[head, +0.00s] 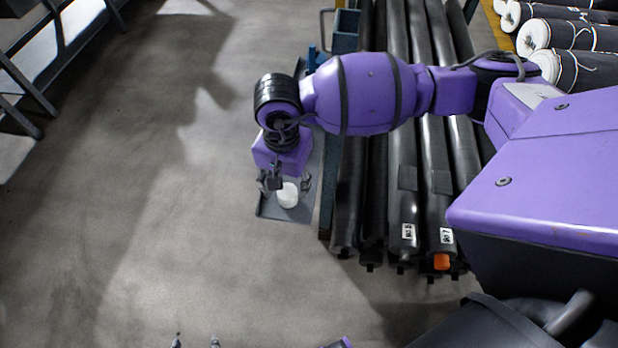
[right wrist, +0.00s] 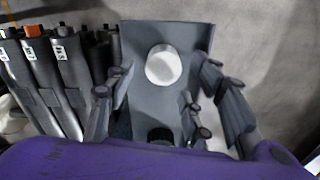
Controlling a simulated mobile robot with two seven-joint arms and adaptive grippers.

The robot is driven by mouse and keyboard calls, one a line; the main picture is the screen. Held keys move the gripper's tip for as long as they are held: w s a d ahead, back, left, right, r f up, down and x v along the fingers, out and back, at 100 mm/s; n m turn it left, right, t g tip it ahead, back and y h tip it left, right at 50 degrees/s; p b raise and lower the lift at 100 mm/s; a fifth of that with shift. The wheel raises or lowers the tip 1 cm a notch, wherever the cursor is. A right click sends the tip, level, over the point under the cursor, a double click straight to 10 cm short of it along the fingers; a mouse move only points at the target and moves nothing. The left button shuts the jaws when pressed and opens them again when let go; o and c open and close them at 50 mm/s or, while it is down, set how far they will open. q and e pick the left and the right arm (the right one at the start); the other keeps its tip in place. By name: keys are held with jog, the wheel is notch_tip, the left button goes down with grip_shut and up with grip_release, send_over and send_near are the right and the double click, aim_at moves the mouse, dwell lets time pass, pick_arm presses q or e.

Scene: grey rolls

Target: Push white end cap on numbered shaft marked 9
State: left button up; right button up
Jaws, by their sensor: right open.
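A white end cap (head: 288,195) lies on a small grey tray (head: 270,212) beside the rack; the cap (right wrist: 163,66) is also near the top middle of the right wrist view. My right gripper (head: 285,184) is above the tray, open, with its fingers apart near the cap and not closed on it. Dark shafts (head: 400,120) lie side by side in the rack. I cannot make out a 9. Two tips of my left gripper (head: 196,342) show apart at the bottom edge.
An orange cap (head: 441,261) sits on the shaft end below the label that seems to read 7. White-ended rolls (head: 548,35) lie at the top right. A dark round thing (right wrist: 160,136) lies low on the tray.

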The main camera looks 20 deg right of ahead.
aim_at(290, 192)
jog(key=shift+f, duration=2.25)
jog(key=c, duration=1)
jog(key=shift+o, duration=0.2)
